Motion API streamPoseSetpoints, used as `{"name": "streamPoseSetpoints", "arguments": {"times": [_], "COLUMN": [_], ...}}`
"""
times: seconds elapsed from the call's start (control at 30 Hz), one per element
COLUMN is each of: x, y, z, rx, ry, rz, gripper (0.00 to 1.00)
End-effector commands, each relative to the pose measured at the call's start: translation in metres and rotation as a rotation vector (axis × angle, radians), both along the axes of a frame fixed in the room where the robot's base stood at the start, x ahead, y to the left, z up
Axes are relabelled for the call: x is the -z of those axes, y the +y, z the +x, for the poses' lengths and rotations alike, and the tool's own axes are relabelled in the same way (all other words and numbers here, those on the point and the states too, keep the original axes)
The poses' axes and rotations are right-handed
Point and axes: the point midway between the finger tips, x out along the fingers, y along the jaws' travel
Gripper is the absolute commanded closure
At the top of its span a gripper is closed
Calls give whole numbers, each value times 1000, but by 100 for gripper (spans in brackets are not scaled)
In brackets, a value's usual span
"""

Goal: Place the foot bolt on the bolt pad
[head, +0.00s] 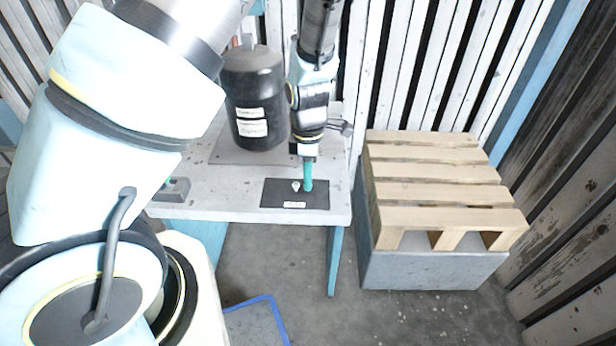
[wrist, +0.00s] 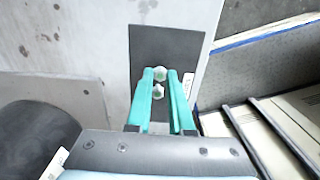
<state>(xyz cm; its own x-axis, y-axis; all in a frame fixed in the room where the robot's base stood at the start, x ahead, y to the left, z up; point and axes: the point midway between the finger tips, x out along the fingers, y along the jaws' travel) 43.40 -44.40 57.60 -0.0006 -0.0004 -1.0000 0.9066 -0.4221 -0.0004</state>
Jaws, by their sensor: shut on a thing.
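The bolt pad (head: 270,194) is a dark flat rectangle with a white label, near the table's front right corner. It also fills the middle of the wrist view (wrist: 165,45). My gripper (head: 308,188) points down over the pad's right half. In the wrist view its teal fingers (wrist: 160,73) are closed around a small pale bolt head, the foot bolt (wrist: 160,75), at the tips. Whether the held bolt touches the pad is hidden.
A dark tank (head: 255,95) with white labels stands on a grey plate at the back of the table (head: 230,203). A wooden pallet (head: 435,185) on a grey base stands right of the table.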

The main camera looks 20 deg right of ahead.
Motion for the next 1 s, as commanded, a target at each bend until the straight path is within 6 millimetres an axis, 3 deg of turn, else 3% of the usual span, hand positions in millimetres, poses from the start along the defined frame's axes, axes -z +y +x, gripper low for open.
{"name": "streamPoseSetpoints", "arguments": {"times": [0.07,0.1,0.33,0.67,0.77,1.0], "x": [4,2,2,-4,-17,-69], "y": [0,0,0,0,0,-1], "z": [0,0,0,0,0,0], "rx": [-1,0,0,0,0,2], "ry": [1,0,0,-1,-1,-1], "rz": [0,0,0,0,-2,-2], "gripper": [100,76,50,50,50,50]}}
